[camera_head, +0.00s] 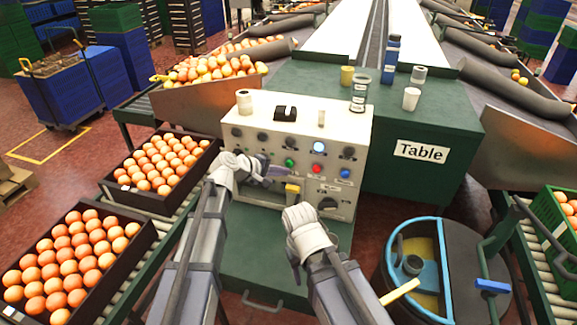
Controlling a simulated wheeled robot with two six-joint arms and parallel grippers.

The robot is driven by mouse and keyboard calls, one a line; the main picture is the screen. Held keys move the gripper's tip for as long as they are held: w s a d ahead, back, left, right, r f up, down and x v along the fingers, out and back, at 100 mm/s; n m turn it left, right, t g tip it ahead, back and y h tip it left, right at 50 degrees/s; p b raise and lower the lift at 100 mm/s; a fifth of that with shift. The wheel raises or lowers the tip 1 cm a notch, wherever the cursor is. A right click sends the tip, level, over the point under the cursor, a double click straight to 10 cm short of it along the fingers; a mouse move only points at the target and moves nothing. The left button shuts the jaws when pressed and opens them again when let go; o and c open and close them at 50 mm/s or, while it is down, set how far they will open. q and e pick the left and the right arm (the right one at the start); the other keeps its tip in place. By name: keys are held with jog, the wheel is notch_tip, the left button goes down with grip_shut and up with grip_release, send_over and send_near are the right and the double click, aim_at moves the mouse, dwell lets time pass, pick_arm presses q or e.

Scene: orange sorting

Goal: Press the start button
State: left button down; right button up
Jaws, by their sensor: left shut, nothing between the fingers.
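The control box (300,115) stands on the green cabinet, with a front panel of knobs and coloured buttons. The green button (289,163) sits at the left of a row with a red button (317,168) and a blue button (345,173). No start label is readable. My left gripper (276,173) is shut and empty, its tips just left of and slightly below the green button; I cannot tell whether they touch the panel. My right arm ends in front of the panel's lower part, its gripper (300,210) low and its fingers not clearly visible.
A yellow part (292,190) and a dark knob (327,204) sit low on the panel. Cups and a blue bottle (391,58) stand on the box and the green table (440,120). Crates of oranges (160,200) line the left conveyor. A round dark bin (470,270) stands at right.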

dwell(0.8)
pick_arm(q)
jog(key=shift+w+d, duration=0.15)
jog(key=shift+w, duration=0.25)
jog(key=shift+w+d, duration=0.15)
jog(key=shift+w, duration=0.4)
dwell(0.8)
jog(key=shift+s, duration=0.1)
jog(key=shift+s+a, duration=0.3)
jog(key=shift+s, duration=0.55)
jog(key=s, duration=0.1)
jog(key=s+a, duration=0.1)
jog(key=s, duration=0.2)
jog(key=shift+s+a, duration=0.25)
jog(key=shift+s, duration=0.15)
dwell(0.6)
